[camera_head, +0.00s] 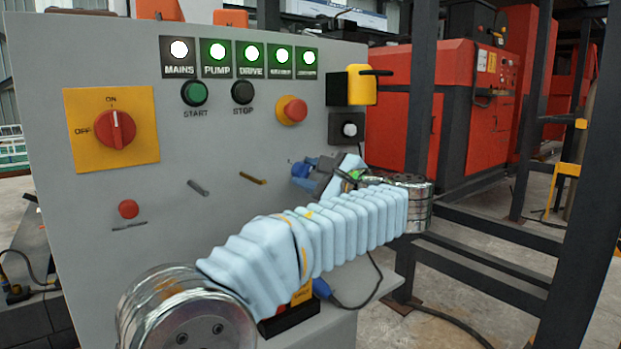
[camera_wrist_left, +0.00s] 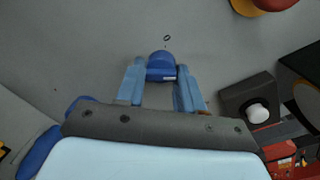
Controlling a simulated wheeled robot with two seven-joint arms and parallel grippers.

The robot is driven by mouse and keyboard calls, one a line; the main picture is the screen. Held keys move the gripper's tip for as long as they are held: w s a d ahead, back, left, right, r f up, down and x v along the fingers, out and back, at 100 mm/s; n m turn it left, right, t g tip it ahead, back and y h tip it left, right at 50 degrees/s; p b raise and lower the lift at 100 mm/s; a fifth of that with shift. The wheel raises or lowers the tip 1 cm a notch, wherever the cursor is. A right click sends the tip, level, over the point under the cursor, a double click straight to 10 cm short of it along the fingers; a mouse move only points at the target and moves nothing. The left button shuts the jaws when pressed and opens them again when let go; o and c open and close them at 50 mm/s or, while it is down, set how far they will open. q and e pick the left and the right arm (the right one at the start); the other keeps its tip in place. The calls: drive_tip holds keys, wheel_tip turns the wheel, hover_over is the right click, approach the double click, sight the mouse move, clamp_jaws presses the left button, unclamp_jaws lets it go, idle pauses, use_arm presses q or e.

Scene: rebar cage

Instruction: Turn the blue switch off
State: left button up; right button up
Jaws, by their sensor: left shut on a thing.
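The blue switch (camera_wrist_left: 162,63) is a small rounded blue knob on the grey panel, upper middle of the left wrist view. A small dark ring-shaped mark sits on the panel just above it. My left gripper (camera_wrist_left: 160,78) has one light-blue finger on each side of the knob and is shut on it. In the head view, the left gripper (camera_head: 307,178) is at the panel's right part, with the blue switch (camera_head: 300,169) mostly hidden by the fingers and wrist. Which way the switch is set is unclear. My right gripper is not in view.
The grey panel (camera_head: 60,45) carries lit lamps, a green START button (camera_head: 194,93), a black STOP button (camera_head: 242,92), a red mushroom button (camera_head: 293,110) and a red ON/OFF rotary switch (camera_head: 114,129). A white button (camera_head: 349,129) on a dark box is close to the gripper. Dark posts stand right.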

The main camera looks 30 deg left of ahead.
use_arm(q)
drive_tip(key=shift+r+n+t+h+b, duration=0.15)
drive_tip(key=shift+n+b, duration=1.15)
drive_tip(key=shift+n, duration=1.15)
drive_tip(key=shift+r+n+t+h+b, duration=0.1)
drive_tip(key=shift+n+t+h+b, duration=0.1)
drive_tip(key=shift+n+b, duration=1.7)
drive_tip(key=shift+r+n+t+h+b, duration=0.15)
drive_tip(key=shift+n+b, duration=0.55)
drive_tip(key=shift+n, duration=2.35)
drive_tip(key=o, duration=1)
drive_tip(key=shift+f, duration=0.1)
drive_tip(key=f+v, duration=0.1)
drive_tip(key=v, duration=1.2)
drive_tip(key=shift+s+d+r, duration=0.2)
drive_tip(key=shift+d+r, duration=0.2)
drive_tip(key=shift+r, duration=0.1)
